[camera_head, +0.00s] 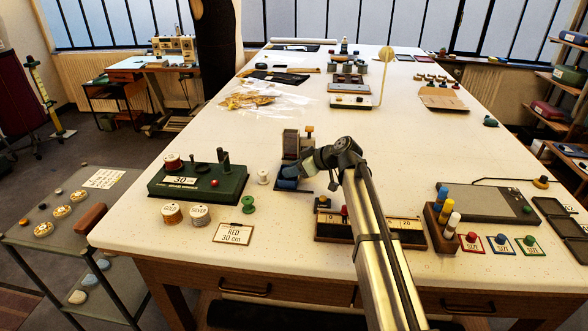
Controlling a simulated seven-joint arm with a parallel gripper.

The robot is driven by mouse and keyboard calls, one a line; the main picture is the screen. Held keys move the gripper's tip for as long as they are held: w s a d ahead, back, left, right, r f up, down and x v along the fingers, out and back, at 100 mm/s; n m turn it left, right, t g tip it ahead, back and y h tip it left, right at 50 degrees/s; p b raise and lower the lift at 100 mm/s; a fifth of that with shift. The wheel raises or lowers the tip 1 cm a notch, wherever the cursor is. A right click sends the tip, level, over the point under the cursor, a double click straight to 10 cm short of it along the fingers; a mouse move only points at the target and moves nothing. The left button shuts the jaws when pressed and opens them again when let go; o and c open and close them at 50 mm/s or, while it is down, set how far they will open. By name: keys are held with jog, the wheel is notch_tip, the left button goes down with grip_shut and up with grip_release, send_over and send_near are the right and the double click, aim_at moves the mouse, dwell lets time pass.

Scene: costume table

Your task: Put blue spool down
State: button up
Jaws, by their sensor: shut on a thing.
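My gripper (297,174) is at the middle of the table, shut on the blue spool (288,183). The fingers and wrist partly hide the spool, and I cannot tell whether it touches the table. To its left a white spool (263,177) and a green spool (248,204) stand upright on the white table top. A red spool (172,161) sits on the dark green device (198,184) marked 30 cm. A card reading RED 30 cm (233,234) lies near the front edge.
A grey device with an orange knob (309,130) stands just behind my gripper. A numbered wooden tray (330,228) and a block of coloured sticks (441,232) stand to the right.

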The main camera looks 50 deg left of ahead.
jog(key=shift+f, duration=0.1)
jog(key=o, duration=0.8)
jog(key=shift+d+r, duration=0.15)
jog(key=shift+r, duration=0.1)
jog(key=v, duration=1.1)
jog(key=shift+d+r, duration=0.25)
jog(key=shift+w, duration=0.1)
